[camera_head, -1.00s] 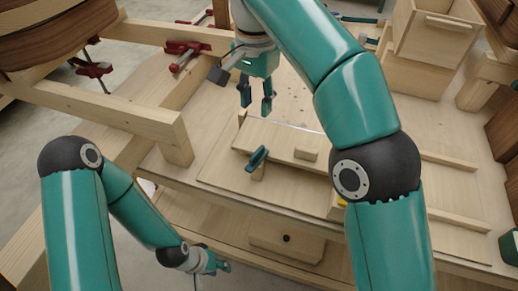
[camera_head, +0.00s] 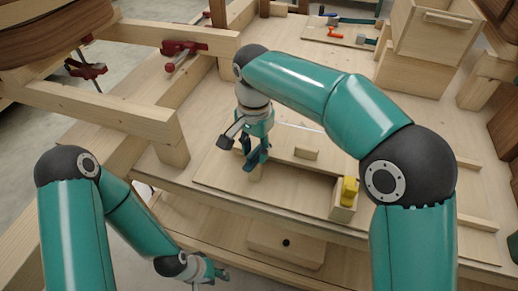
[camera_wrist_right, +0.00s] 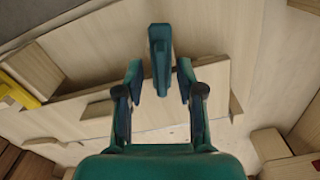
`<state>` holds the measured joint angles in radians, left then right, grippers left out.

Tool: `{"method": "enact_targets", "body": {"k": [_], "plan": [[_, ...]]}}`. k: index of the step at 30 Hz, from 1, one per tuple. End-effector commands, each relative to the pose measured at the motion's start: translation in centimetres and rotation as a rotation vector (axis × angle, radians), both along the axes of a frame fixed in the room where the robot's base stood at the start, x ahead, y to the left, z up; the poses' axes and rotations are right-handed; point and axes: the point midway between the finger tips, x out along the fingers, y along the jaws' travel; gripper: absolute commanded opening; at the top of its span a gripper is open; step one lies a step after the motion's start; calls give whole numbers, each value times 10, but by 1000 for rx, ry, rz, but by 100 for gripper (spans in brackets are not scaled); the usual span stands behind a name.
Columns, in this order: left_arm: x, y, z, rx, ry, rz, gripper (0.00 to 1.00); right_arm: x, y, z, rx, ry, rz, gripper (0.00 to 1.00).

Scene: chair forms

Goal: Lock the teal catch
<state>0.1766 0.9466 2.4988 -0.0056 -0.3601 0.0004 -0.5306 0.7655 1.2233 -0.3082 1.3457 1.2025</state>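The teal catch (camera_wrist_right: 160,58) is a teal lever on a wooden post. In the right wrist view it stands between and just beyond the two fingertips of my right gripper (camera_wrist_right: 160,75), with a gap on each side. In the head view my right gripper (camera_head: 256,150) is down over the catch and largely covers it. The right gripper is open. My left gripper (camera_head: 212,271) is low at the bottom of the head view, away from the catch; its fingers are too small to read.
A yellow catch (camera_head: 348,190) on a wooden block is to the right on the same board (camera_head: 222,172). A small wooden block (camera_head: 306,153) is fixed nearby. Red clamps (camera_head: 180,52) and wooden beams stand at the left. A wooden box (camera_head: 432,45) stands at the back right.

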Motion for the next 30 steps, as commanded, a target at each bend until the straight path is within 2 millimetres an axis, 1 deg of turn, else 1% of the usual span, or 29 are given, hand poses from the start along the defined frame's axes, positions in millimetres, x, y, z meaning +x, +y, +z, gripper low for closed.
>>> {"method": "enact_targets", "body": {"k": [3, 9, 10, 15, 16, 17, 23, 26, 30], "plan": [[0, 0, 0, 0, 0, 0, 38, 0, 0, -3, 0, 0, 0, 38], [0, 0, 0, 0, 0, 0, 38, 0, 0, -3, 0, 0, 0, 38], [0, 0, 0, 0, 0, 0, 38, 0, 0, -3, 0, 0, 0, 36], [0, 0, 0, 0, 0, 0, 38, 0, 0, -3, 0, 0, 0, 8], [0, 0, 0, 0, 0, 0, 38, 0, 0, -3, 0, 0, 0, 2], [0, 0, 0, 0, 0, 0, 38, 0, 0, -3, -1, 1, 0, 0], [0, 0, 1, 0, 0, 0, 38, 0, -1, -3, -1, 2, 6, 0], [0, 0, 5, 0, 0, 0, 38, 0, -1, -1, -2, 2, 59, 0], [0, 0, 12, 0, 0, 0, 38, 0, -1, -1, -3, 3, 187, 0]]}}
